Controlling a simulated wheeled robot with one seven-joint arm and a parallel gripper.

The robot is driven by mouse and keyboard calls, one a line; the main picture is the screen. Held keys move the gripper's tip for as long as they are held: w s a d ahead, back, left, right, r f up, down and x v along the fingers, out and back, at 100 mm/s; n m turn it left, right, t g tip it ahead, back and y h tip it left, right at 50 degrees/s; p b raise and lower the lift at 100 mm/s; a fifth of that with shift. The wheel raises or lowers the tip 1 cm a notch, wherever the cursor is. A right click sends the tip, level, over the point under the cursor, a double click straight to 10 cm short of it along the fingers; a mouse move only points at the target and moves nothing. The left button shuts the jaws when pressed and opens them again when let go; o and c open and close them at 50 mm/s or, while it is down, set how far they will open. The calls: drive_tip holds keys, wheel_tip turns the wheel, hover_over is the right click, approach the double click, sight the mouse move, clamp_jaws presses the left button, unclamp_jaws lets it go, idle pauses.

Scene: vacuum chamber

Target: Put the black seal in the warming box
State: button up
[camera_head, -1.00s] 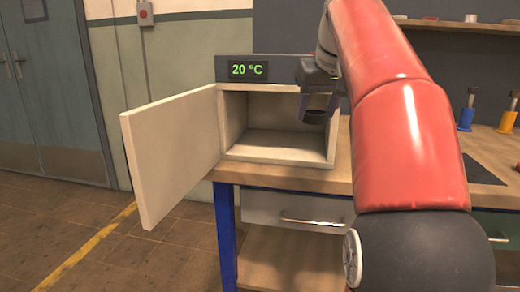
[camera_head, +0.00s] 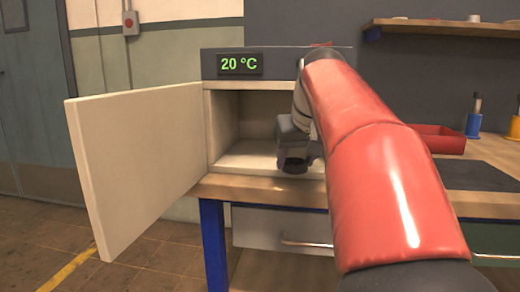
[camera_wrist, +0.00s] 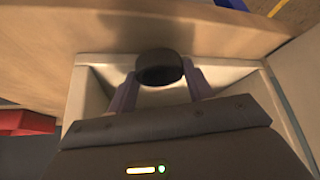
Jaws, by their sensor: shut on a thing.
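The warming box (camera_head: 222,130) is a cream cabinet on the workbench with a green 20 °C display, and its door (camera_head: 140,160) stands wide open to the left. My gripper (camera_head: 293,160) is at the right part of the box's open front, low near its floor. It is shut on the black seal (camera_head: 293,167), a short dark ring, which also shows between the two fingers in the wrist view (camera_wrist: 159,68). I cannot tell how far past the front edge the seal is. My arm hides the right side of the box.
The wooden bench top (camera_head: 485,204) runs to the right, with a red tray (camera_head: 440,140) and a dark mat (camera_head: 475,174) on it. Blue (camera_head: 473,125) and yellow (camera_head: 514,128) holders stand farther right. The left part of the box's inside is clear.

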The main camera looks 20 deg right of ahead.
drive_tip(key=w, duration=0.3)
drive_tip(key=w+d+p, duration=0.1)
drive_tip(key=w, duration=0.2)
drive_tip(key=shift+w+d, duration=0.15)
drive_tip(key=shift+w, duration=0.05)
drive_tip(key=shift+s+f+b, duration=0.1)
drive_tip(key=shift+f+b, duration=0.2)
drive_tip(key=shift+f, duration=0.15)
drive_tip(key=o, duration=0.9)
drive_tip(key=shift+o, duration=0.2)
